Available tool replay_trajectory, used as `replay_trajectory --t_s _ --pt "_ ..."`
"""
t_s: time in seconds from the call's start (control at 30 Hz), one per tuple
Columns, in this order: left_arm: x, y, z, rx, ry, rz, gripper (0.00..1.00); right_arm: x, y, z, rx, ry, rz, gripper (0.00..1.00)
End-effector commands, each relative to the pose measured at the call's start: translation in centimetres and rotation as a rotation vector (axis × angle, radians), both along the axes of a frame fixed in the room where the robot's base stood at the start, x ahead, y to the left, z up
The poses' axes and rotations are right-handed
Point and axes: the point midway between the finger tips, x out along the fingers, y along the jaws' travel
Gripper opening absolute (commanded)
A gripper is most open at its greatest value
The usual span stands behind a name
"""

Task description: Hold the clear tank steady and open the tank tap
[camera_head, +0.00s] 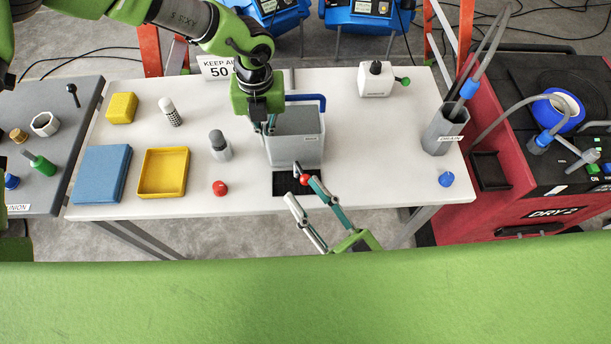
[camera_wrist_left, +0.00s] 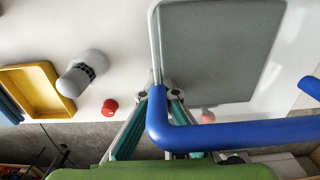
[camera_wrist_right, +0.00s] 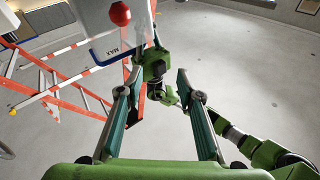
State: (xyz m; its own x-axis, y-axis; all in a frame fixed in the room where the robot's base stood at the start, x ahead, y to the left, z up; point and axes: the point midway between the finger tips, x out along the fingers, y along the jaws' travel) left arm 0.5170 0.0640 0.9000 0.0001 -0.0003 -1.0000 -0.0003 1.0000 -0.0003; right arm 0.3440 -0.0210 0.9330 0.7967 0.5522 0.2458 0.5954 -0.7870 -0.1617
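The clear tank (camera_head: 295,148), a grey-looking box with a blue handle (camera_head: 306,97), stands upright on the white table. Its round red tap knob (camera_head: 304,180) is at the front, above a black grid (camera_head: 284,184). My left gripper (camera_head: 269,126) is at the tank's left wall. In the left wrist view its fingertips (camera_wrist_left: 155,92) lie close together on either side of the rim, shut on the wall. My right gripper (camera_head: 299,189) is open and empty by the tap. In the right wrist view the knob (camera_wrist_right: 120,13) lies up and left of the spread fingertips (camera_wrist_right: 152,84), not between them.
A loose red cap (camera_head: 220,188), a grey-capped bottle (camera_head: 219,146) and a yellow tray (camera_head: 163,173) stand left of the tank. A white box (camera_head: 376,79), a grey drain holder (camera_head: 444,130) and a blue cap (camera_head: 446,179) are right. The table between is clear.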

Motion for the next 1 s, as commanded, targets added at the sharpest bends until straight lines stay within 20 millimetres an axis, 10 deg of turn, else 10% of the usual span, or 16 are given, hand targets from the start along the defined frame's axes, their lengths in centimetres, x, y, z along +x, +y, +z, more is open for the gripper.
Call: replay_trajectory --t_s 0.4,1.0 --pt "-0.1 0.0 0.0 0.000 0.001 -0.001 0.00 -2.9 -4.8 -6.6 -0.103 0.229 -0.170 0.34" --pt "0.0 0.0 0.1 0.000 0.000 0.000 0.00 6.4 -0.5 -6.6 -0.101 0.228 -0.169 0.34"
